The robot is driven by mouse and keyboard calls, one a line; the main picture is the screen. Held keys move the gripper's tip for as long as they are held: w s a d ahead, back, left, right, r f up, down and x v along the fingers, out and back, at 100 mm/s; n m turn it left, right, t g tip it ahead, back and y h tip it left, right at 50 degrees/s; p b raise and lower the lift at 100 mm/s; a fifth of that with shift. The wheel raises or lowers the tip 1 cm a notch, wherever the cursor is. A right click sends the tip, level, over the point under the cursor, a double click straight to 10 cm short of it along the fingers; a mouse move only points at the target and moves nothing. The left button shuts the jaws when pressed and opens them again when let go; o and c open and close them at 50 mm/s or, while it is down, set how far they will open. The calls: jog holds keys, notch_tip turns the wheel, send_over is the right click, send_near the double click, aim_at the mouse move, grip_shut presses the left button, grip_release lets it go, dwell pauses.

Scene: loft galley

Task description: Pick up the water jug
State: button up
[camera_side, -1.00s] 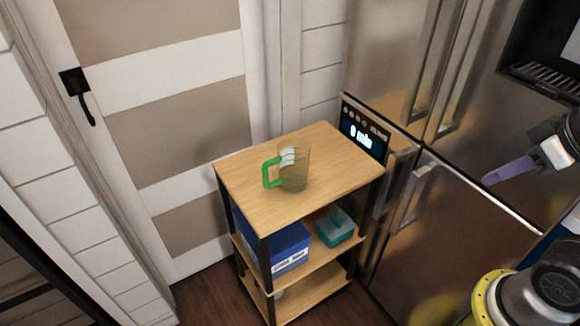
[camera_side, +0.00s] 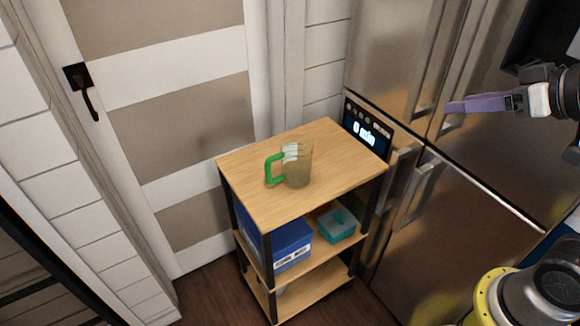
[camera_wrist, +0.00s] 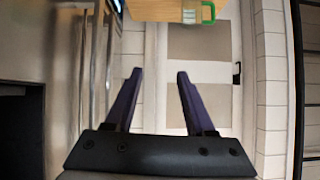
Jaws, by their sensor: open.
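The water jug (camera_side: 299,166) is a see-through, yellowish jug with a green handle on its left. It stands upright on the wooden top of a small shelf cart (camera_side: 262,202). My gripper (camera_side: 449,107) is up and to the right of the jug, in front of the fridge, well apart from it. In the wrist view my gripper (camera_wrist: 159,73) shows two purple fingers spread apart with nothing between them. The jug (camera_wrist: 190,14) shows there only in part at the top edge, with its green handle (camera_wrist: 209,12).
The steel fridge (camera_side: 440,220) stands right of the cart. A small display (camera_side: 364,133) reading "0 min" is at the cart's back right corner. A blue box (camera_side: 290,243) and a teal container (camera_side: 336,222) sit on the shelf below. The cart top around the jug is clear.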

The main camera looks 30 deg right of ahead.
jog(key=w+a+r+t, duration=0.2)
jog(key=w+r+t, duration=0.35)
jog(key=w, duration=0.75)
jog(key=w+a+f+m+t, duration=0.2)
jog(key=w+a+f+t, duration=0.1)
jog(key=w, duration=0.6)
jog(key=n+g+y, duration=0.2)
jog(key=n+y, duration=0.1)
jog(key=n, duration=0.2)
send_near(270, 169)
jog(key=w, duration=0.5)
jog(key=shift+w+a+r, duration=0.25)
jog(key=shift+w+a, duration=0.05)
jog(key=shift+a, duration=0.05)
jog(key=shift+w+a+f, duration=0.1)
jog(key=shift+w+a, duration=0.1)
jog(key=shift+w, duration=0.65)
jog(key=shift+w+a+f, duration=0.1)
jog(key=shift+w+a, duration=0.15)
jog(key=shift+w, duration=0.6)
jog(key=shift+w+a, duration=0.2)
jog(key=shift+w, duration=0.6)
grip_shut()
